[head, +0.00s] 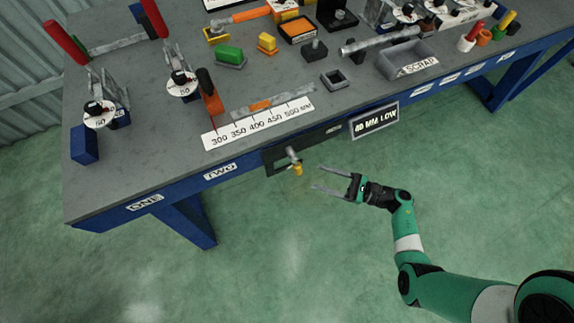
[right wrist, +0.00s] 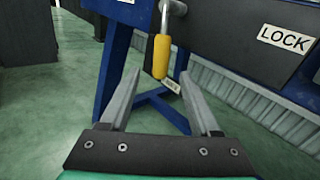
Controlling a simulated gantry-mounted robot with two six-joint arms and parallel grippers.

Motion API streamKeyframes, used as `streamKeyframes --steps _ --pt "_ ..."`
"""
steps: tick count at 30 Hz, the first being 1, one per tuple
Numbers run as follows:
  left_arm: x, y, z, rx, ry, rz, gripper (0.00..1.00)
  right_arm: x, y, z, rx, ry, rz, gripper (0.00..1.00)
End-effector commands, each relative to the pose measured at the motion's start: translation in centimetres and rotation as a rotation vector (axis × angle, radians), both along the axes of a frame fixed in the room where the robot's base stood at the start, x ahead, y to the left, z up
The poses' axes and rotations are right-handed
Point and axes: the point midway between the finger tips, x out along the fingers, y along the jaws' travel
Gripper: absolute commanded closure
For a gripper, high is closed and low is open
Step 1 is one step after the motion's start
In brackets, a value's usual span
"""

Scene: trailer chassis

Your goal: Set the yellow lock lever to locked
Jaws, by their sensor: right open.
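The yellow lock lever (head: 298,169) hangs from a metal pivot on a dark plate (head: 278,159) at the bench's front edge. In the right wrist view the yellow lever (right wrist: 161,58) points downward, with a black part beside it, and sits ahead of and between the fingers. A LOCK label (right wrist: 286,39) is on the dark panel to its right. My right gripper (head: 316,177) is open and empty, with its fingertips just right of the lever in the head view. No contact with the lever shows. My left gripper is not in view.
The grey bench (head: 150,170) carries a ruler strip (head: 258,120), red-handled clamps, coloured blocks and a SCRAP bin (head: 408,60). The green floor before the bench is clear.

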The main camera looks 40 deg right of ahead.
Motion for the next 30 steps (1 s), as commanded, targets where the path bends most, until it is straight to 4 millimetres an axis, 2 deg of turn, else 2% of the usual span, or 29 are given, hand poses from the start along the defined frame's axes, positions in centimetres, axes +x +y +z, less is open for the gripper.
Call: streamKeyframes --steps 5,12,16,21,28,30 --pt "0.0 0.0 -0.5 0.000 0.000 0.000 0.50 2.2 1.2 0.0 0.000 -0.002 0.007 0.37" --pt "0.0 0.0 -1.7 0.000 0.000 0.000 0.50 7.1 3.7 -0.2 0.000 -0.001 0.007 0.37" --pt "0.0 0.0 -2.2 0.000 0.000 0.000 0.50 9.1 4.5 -0.1 0.002 -0.001 0.003 0.37" --pt "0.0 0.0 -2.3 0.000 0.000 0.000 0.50 10.2 5.0 0.1 0.002 -0.001 0.000 0.37" --pt "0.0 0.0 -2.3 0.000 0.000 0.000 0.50 10.2 5.0 0.1 0.002 0.000 -0.001 0.37" --pt "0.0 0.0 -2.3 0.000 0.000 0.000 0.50 10.2 5.0 0.1 0.002 0.000 -0.001 0.49"
